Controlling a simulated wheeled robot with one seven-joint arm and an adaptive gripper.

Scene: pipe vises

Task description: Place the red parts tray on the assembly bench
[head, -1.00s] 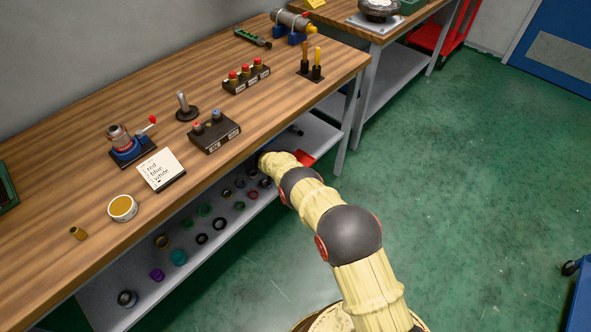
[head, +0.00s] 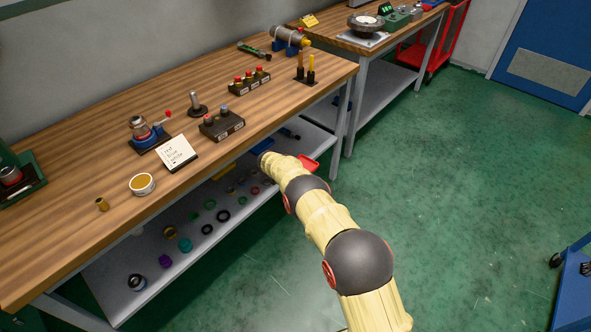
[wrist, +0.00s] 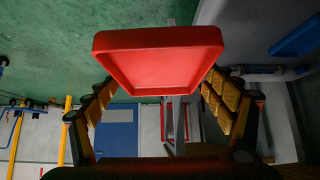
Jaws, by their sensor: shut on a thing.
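The red parts tray (wrist: 158,70) is a shallow open box with a raised rim. My gripper (wrist: 158,82) is shut on it, one finger at each side in the wrist view. In the head view only part of the red tray (head: 309,163) shows past the end of my arm, beside the lower shelf's right end and below the benchtop. My fingers are hidden there. A long wooden bench (head: 90,135) fills the left. A second wooden bench (head: 335,38) stands behind it. No label shows which is the assembly bench.
The near benchtop holds a small vise (head: 142,132), a note card (head: 178,152), button boxes (head: 221,124) and two upright tools (head: 305,68). Rings and caps lie on the lower shelf (head: 120,285). Bare wood shows at the back left. Green floor (head: 450,180) is open to the right.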

